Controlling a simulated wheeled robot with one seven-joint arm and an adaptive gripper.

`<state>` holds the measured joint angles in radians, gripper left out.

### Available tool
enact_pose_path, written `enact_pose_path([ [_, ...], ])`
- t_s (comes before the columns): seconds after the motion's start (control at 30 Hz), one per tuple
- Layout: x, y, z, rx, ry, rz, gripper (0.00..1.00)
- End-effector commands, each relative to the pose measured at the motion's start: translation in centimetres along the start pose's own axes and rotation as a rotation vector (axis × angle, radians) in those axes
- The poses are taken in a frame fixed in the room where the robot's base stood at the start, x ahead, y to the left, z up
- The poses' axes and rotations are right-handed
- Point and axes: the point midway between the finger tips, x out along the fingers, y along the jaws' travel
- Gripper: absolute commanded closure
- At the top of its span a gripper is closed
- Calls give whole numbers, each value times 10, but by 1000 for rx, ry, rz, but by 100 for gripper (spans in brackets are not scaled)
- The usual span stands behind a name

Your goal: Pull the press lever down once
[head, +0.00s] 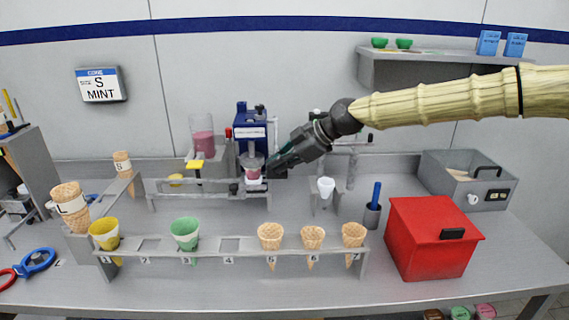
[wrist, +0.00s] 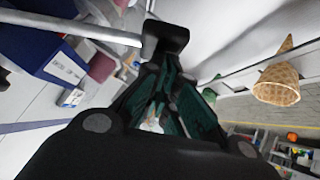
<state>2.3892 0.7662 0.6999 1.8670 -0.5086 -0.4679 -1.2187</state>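The blue press (head: 250,130) stands at the back middle of the bench, with a pink-filled cup (head: 253,172) under it. My gripper (head: 276,166) is at its right side, pointing down and left. In the wrist view, the press (wrist: 48,45) is at upper left. A metal lever rod (wrist: 75,27) crosses the upper left and ends in a black knob (wrist: 164,40). My gripper's fingers (wrist: 167,75) converge close to this knob. I cannot tell whether they touch it or hold it. In the head view the lever's end is not clear behind my gripper.
A front rack (head: 230,256) holds several cones and coloured cups. A low rail (head: 190,190) stands before the press. A white cup (head: 326,186) stands in a small holder right of my gripper. A red box (head: 425,245) and a grey bin (head: 465,175) are at right.

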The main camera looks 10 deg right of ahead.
Motion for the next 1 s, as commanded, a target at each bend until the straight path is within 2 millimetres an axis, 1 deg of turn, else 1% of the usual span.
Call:
enact_pose_path([
  [0.03,4,-3,5,3,-3,-7,100],
  [0.1,6,-4,5,3,-4,-9,100],
  [0.63,7,-6,8,6,-7,-15,100],
  [0.77,-1,-5,-2,3,-6,-15,100],
  [0.97,-22,-1,-33,-8,1,-10,100],
  [1.0,-25,-2,-32,-8,3,-8,100],
])
